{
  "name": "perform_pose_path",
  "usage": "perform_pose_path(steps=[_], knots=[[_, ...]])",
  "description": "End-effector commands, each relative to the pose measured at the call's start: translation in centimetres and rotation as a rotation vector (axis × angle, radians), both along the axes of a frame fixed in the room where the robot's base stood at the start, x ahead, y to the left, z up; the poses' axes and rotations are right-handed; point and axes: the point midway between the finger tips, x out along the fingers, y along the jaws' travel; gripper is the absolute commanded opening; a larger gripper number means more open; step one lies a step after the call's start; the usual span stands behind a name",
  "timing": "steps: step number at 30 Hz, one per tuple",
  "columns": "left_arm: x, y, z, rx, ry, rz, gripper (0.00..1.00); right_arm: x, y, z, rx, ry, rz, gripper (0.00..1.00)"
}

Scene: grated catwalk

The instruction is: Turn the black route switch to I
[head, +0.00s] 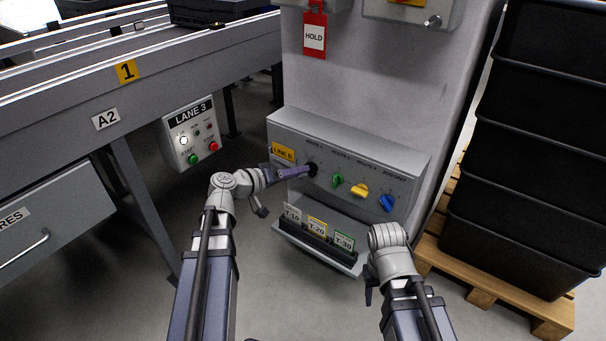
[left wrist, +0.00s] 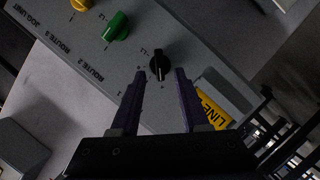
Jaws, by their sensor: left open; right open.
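The black route switch (head: 312,169) is the leftmost knob on a grey sloped control box, and my left gripper partly hides it in the head view. In the left wrist view the black switch (left wrist: 160,62) stands just beyond and between my fingertips, with small marks around it that I cannot read clearly. My left gripper (head: 304,171) is open, its dark purple fingers pointing at the switch; it also shows in the left wrist view (left wrist: 160,73). I cannot tell whether the fingers touch the knob. My right gripper (head: 370,292) is open and empty, low right of the box.
Green (head: 338,180), yellow (head: 359,190) and blue (head: 387,203) knobs sit right of the black one. A card rack (head: 318,249) juts out below. A lane 3 button box (head: 191,133) is left, on the conveyor. Stacked black crates (head: 530,150) on a pallet stand right.

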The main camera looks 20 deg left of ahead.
Motion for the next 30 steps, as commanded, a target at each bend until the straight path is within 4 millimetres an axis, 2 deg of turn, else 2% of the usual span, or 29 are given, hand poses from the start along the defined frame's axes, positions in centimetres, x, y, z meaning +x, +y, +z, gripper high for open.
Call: perform_pose_path(steps=[1, 6, 17, 27, 30], knots=[[0.7, -0.4, -0.4, 0.001, 0.0, -0.002, 0.45, 0.0, 0.0, -0.4, 0.0, 0.0, 0.0, 0.5], [1.8, -1.3, -0.7, 0.0, 0.0, -0.001, 0.45, 0.0, 0.0, -0.7, 0.0, 0.0, 0.0, 0.5], [2.1, -1.6, -0.7, 0.001, 0.0, 0.001, 0.45, 0.0, 0.0, -0.7, 0.0, 0.0, 0.0, 0.5], [2.1, -1.5, -0.7, 0.001, 0.0, 0.001, 0.08, 0.0, 0.0, -0.7, 0.0, 0.0, 0.0, 0.5], [2.1, -1.5, -0.7, 0.001, 0.0, 0.001, 0.0, 0.0, 0.0, -0.7, 0.0, 0.0, 0.0, 0.5]])
